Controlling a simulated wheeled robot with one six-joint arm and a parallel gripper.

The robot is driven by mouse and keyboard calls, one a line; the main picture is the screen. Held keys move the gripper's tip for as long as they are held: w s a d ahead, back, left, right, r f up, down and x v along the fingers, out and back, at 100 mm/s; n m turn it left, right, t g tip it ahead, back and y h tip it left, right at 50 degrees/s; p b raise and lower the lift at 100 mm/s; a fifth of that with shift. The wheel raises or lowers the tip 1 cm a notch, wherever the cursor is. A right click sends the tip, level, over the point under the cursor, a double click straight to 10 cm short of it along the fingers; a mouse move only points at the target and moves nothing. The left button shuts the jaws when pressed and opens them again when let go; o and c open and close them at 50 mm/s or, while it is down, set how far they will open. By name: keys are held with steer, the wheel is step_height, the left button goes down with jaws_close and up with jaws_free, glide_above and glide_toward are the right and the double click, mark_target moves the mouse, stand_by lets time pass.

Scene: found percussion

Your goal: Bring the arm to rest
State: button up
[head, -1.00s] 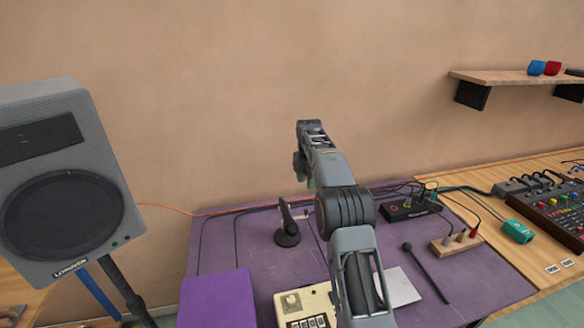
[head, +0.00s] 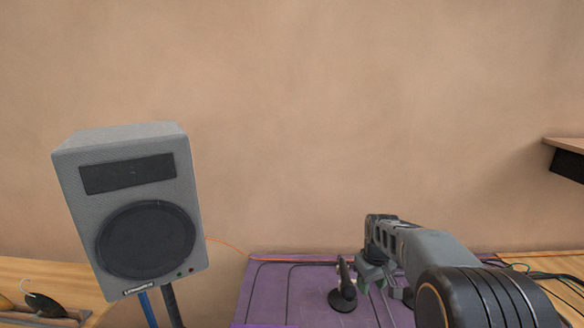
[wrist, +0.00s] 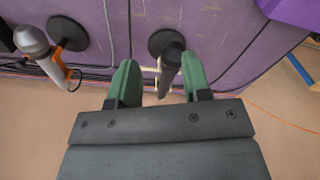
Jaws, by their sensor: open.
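My arm reaches in from the lower right of the head view, bent over the purple table (head: 268,290). My gripper (head: 377,282) hangs down at its far end, with green fingers partly visible. In the wrist view my gripper (wrist: 160,68) is open, its two green fingers spread apart. A dark upright piece on a round black base (wrist: 166,40) shows between and beyond the fingers. I cannot tell if they touch it. In the head view a small black stand (head: 343,298) is just left of my gripper.
A grey loudspeaker (head: 148,215) stands at the left. A wooden shelf (head: 566,145) juts from the wall at the right edge. In the wrist view, a grey microphone-like thing (wrist: 33,42) with an orange part is at the upper left. The wall above the table is bare.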

steer(key=s+a+r+m+t, duration=0.1)
steer(key=s+a+r, duration=0.1)
steer(key=s, duration=0.8)
steer(key=s+a+r+m+t, duration=0.2)
steer(key=s, duration=0.8)
steer(key=shift+a+r+m, duration=0.15)
steer(key=shift+a+m, duration=0.1)
steer(key=shift+m, duration=0.05)
steer(key=shift+s, duration=0.1)
